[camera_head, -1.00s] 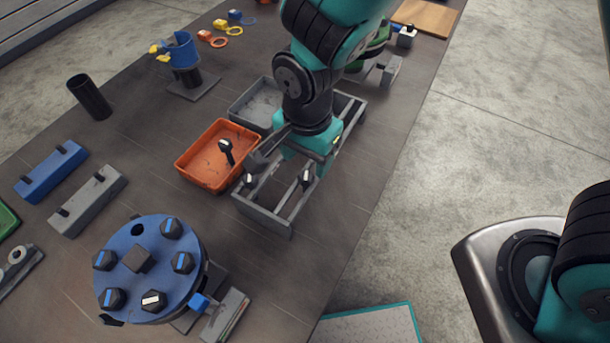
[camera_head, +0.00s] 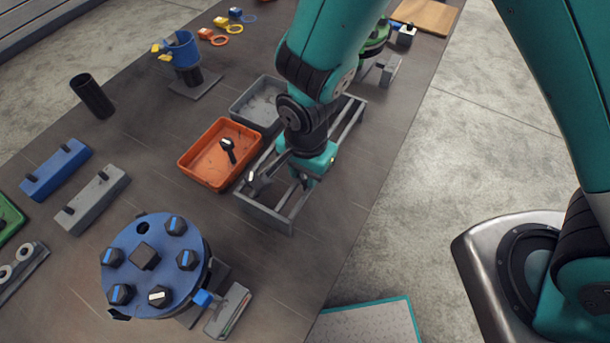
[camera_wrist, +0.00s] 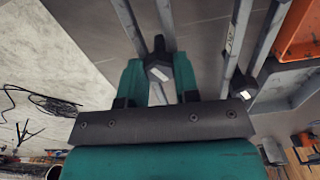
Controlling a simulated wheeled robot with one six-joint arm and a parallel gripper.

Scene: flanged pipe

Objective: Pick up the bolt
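A bolt with a dark head and a pale mark stands in the grey rail rack (camera_head: 262,213). In the wrist view this bolt (camera_wrist: 158,72) shows between the two teal fingertips of my gripper (camera_wrist: 160,75). The fingers stand on either side of its head, and the gap is nearly filled by it; firm contact is not clear. In the head view my gripper (camera_head: 310,168) is low over the right part of the rack and partly hides the bolt. A second bolt (camera_head: 251,178) stands at the rack's left rail and also shows in the wrist view (camera_wrist: 243,84).
An orange tray (camera_head: 187,168) holding a dark bolt stands left of the rack, with a grey tray (camera_head: 236,110) behind it. A blue flange (camera_head: 131,232) with several bolts stands at the front left. Grey and blue blocks lie farther left. The bench between is clear.

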